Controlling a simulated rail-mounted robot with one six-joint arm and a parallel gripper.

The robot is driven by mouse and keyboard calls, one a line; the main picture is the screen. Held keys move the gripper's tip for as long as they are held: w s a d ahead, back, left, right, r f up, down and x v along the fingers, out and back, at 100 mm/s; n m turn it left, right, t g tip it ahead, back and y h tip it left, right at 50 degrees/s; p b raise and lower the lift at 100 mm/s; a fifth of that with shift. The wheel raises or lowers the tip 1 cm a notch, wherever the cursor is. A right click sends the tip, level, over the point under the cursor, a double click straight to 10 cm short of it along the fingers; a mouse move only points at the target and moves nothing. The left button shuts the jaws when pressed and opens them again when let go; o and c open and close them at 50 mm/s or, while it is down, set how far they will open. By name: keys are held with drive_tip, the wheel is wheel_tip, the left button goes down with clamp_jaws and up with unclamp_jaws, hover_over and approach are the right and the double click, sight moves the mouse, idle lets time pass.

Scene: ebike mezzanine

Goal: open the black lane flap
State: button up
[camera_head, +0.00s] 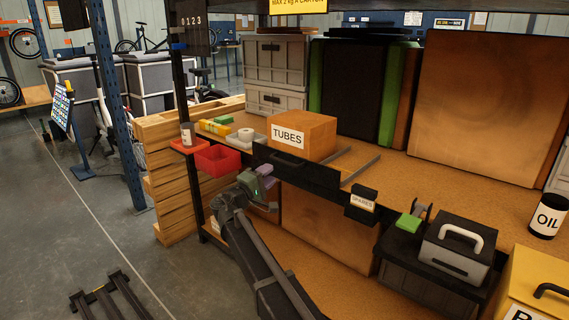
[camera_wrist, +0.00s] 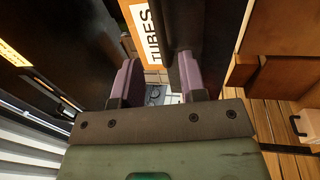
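The black lane flap (camera_head: 312,178) is a dark panel on the shelf's front edge, before the orange TUBES carton (camera_head: 302,135). It looks upright and closed, with a handle (camera_head: 287,160) on its face. My gripper (camera_head: 262,178) is at the flap's lower left, with its purple fingers apart. In the wrist view the gripper (camera_wrist: 157,80) is open, with no held thing visible between the fingers. A dark strip that looks like the flap (camera_wrist: 182,30) lies beyond the right finger, beside the carton (camera_wrist: 138,25). I cannot tell whether a finger touches the flap.
Red bins (camera_head: 218,160) hang left of the flap. The SPARES box (camera_head: 362,205) is to its right, with a grey-topped case (camera_head: 452,250) farther right. Two dark rails (camera_head: 360,172) lie behind the flap. A wooden crate stack (camera_head: 165,180) stands at the left; floor there is partly clear.

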sight(285, 163)
drive_tip(key=p+x, duration=0.1)
drive_tip(key=x, duration=0.7)
drive_tip(key=shift+d, duration=0.15)
clamp_jaws()
